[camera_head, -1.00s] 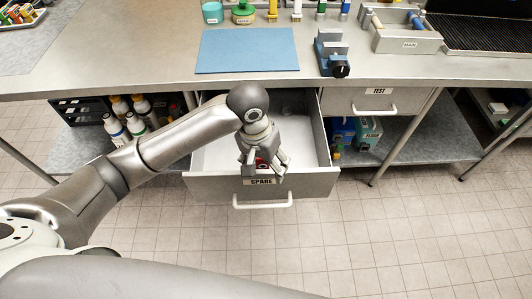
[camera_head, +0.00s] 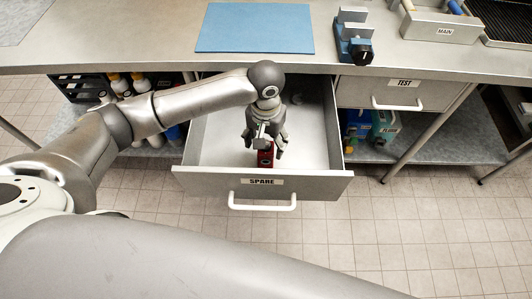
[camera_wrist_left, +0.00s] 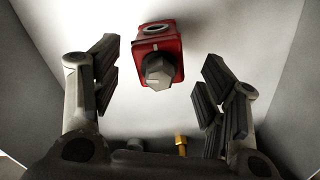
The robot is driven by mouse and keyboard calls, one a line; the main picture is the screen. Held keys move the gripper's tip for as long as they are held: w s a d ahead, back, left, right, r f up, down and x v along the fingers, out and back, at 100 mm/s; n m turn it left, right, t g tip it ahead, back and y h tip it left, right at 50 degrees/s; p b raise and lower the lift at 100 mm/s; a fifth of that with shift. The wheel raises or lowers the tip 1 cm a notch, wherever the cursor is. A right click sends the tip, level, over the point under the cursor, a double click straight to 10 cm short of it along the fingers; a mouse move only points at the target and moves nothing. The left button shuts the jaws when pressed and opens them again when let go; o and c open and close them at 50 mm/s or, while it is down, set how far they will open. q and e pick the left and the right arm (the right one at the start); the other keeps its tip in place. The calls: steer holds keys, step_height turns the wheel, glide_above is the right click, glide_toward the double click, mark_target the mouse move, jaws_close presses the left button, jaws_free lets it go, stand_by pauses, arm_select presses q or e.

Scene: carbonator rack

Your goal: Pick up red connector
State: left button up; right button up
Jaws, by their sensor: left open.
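The red connector (camera_head: 265,158) lies in the open drawer labelled SPARE (camera_head: 330,187), near its front wall. In the left wrist view the red connector (camera_wrist_left: 158,50) is a red block with a round hole on top and a grey hexagonal knob facing me. My left gripper (camera_head: 264,146) reaches down into the drawer above the connector. Its fingers also show in the left wrist view (camera_wrist_left: 165,88), spread wide and empty. The connector appears between and beyond them, with a gap on each side. My right gripper is not in view.
The drawer walls stand around the gripper. A gold fitting (camera_wrist_left: 181,143) and a dark round part show low in the left wrist view. The worktop (camera_head: 130,45) is above, with a blue mat (camera_head: 255,28) and a blue vise (camera_head: 354,40). A closed TEST drawer (camera_head: 380,92) is to the right.

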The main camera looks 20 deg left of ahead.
arm_select(q)
step_height(320, 180, down, 4)
steer(key=shift+r, duration=0.1)
steer(key=shift+f, duration=0.2)
steer(key=c, duration=1)
step_height(320, 180, up, 10)
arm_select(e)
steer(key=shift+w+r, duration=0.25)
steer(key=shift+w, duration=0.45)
